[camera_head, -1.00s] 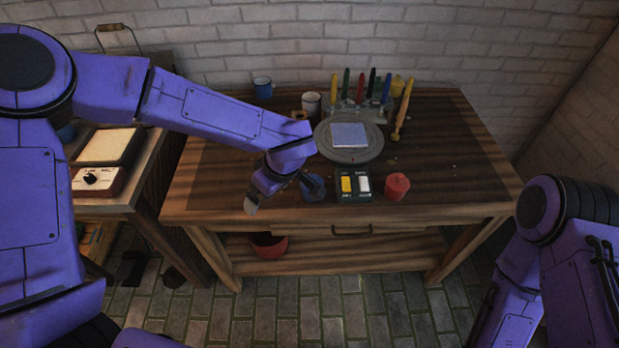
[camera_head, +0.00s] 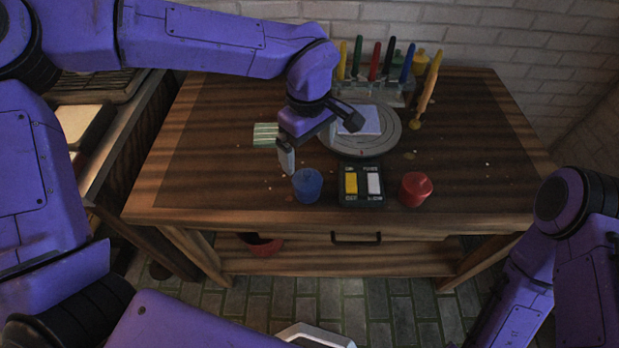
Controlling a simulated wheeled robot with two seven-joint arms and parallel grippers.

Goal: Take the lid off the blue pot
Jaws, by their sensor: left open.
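The small blue pot (camera_head: 307,187) stands upright near the front edge of the table, left of a black box. Its top looks covered by a blue lid, but the seam between lid and pot is too small to make out. My left gripper (camera_head: 317,138) is open and empty, above the table just behind the blue pot, with its fingers spread apart. It does not touch the pot. My right arm shows at the lower right, but its gripper is out of view.
A black box (camera_head: 362,199) with yellow and white blocks sits right of the blue pot, then a red pot (camera_head: 415,190). Behind are a round grey turntable (camera_head: 378,143) with a pale tile and a rack of coloured tools. A striped pad (camera_head: 265,134) lies left.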

